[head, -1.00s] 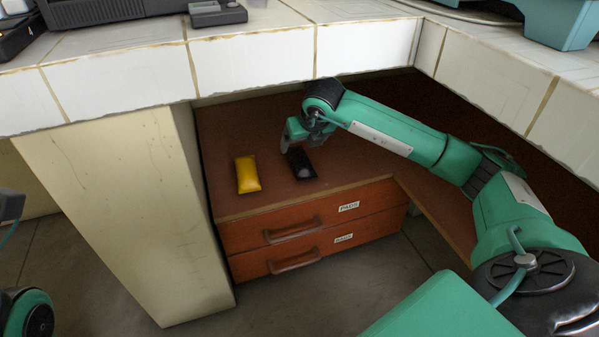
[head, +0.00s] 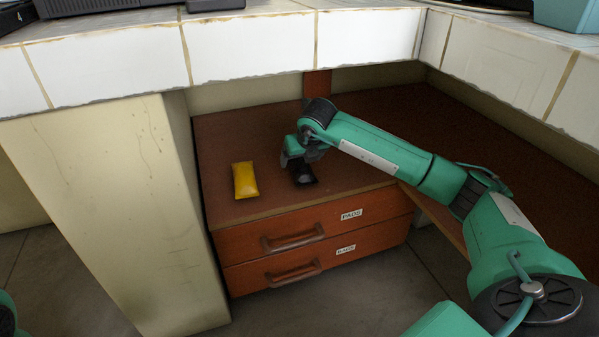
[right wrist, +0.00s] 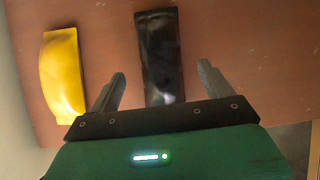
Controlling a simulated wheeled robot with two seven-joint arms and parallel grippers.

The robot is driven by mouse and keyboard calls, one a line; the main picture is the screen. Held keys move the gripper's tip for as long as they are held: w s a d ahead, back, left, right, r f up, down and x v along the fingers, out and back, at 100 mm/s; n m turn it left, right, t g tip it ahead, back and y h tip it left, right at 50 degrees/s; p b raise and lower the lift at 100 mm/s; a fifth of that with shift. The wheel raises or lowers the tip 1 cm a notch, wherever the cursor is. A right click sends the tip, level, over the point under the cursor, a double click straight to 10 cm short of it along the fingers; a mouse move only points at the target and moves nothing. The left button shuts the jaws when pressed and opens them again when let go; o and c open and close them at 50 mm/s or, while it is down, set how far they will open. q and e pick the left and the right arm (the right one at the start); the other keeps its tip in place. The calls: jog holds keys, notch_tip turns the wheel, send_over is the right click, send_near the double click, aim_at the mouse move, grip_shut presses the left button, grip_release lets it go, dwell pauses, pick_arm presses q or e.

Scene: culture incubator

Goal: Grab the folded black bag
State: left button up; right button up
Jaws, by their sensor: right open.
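The folded black bag (head: 304,176) lies on the brown top of the drawer cabinet, partly hidden by my right gripper (head: 298,160) in the head view. In the right wrist view the black bag (right wrist: 160,57) lies lengthwise away from me, its near end between the two fingers of my right gripper (right wrist: 163,84). The fingers are spread, with a gap on both sides of the bag, and hold nothing. How high they are above the cabinet top is hard to tell. My left gripper is not in view.
A yellow bag (head: 245,180) lies left of the black one; it also shows in the right wrist view (right wrist: 63,75). The cabinet has two drawers (head: 317,235) with labels. A white tiled counter (head: 250,48) overhangs behind, and a cream pillar (head: 115,200) stands left.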

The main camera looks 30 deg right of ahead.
aim_at(301, 161)
jog(key=b+x, duration=0.1)
jog(key=x, duration=0.1)
jog(key=shift+f, duration=0.35)
jog(key=shift+w+d+f, duration=0.1)
jog(key=shift+w+f, duration=0.05)
jog(key=c, duration=1.1)
jog(key=shift+r, duration=0.2)
